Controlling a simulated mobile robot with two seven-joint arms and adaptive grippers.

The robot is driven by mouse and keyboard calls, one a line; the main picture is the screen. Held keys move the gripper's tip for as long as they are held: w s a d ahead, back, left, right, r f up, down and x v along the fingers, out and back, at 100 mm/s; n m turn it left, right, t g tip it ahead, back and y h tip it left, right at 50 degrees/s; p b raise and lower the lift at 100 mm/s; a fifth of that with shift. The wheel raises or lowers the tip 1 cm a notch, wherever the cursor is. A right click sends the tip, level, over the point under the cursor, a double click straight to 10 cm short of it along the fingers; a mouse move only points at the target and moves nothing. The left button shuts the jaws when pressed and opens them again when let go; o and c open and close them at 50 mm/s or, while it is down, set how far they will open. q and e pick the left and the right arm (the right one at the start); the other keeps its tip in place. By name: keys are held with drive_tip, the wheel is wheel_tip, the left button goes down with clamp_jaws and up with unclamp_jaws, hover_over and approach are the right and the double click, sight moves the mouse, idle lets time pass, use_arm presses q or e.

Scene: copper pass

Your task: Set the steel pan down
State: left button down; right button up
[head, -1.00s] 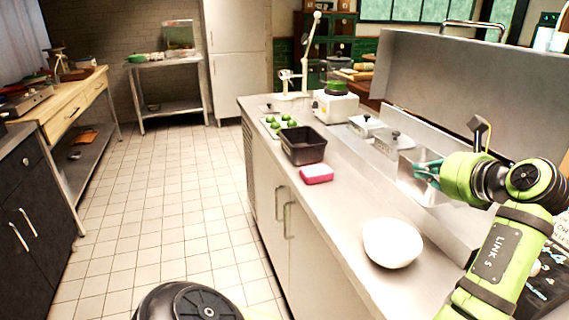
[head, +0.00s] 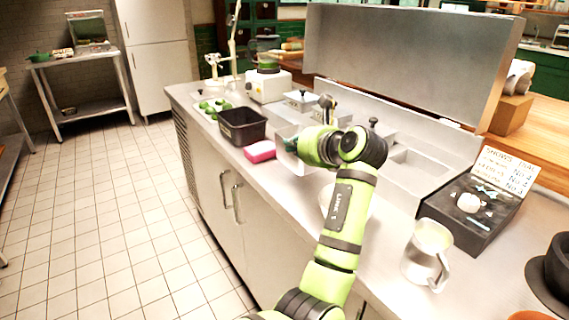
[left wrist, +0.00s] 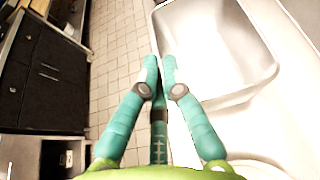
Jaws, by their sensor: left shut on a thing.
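The steel pan (left wrist: 212,45) is a pale, rectangular, open pan with a rounded lip, large in the left wrist view. My left gripper (left wrist: 161,72) has its teal fingers closed on the pan's near left rim. In the head view the pan (head: 284,133) shows only as a grey patch, mostly hidden by my left gripper (head: 291,145). It is over the counter, just right of the pink sponge. I cannot tell whether its base touches the counter. My right gripper is out of view.
The steel counter (head: 300,235) holds a pink sponge (head: 260,151), a dark bin (head: 242,126), lidded wells and an open well (head: 420,163). A white bowl (head: 327,195) is partly behind my arm. A metal pitcher (head: 428,255) and a sign box (head: 470,215) stand right.

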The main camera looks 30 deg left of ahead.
use_arm(q)
drive_tip(key=f, duration=0.1)
drive_tip(key=a+f, duration=0.1)
drive_tip(key=f, duration=0.1)
drive_tip(key=a+f, duration=0.1)
drive_tip(key=f, duration=0.1)
drive_tip(key=shift+s+f, duration=0.1)
drive_tip(key=shift+s, duration=0.05)
drive_tip(key=c, duration=1.4)
unclamp_jaws()
drive_tip(key=shift+f, duration=0.1)
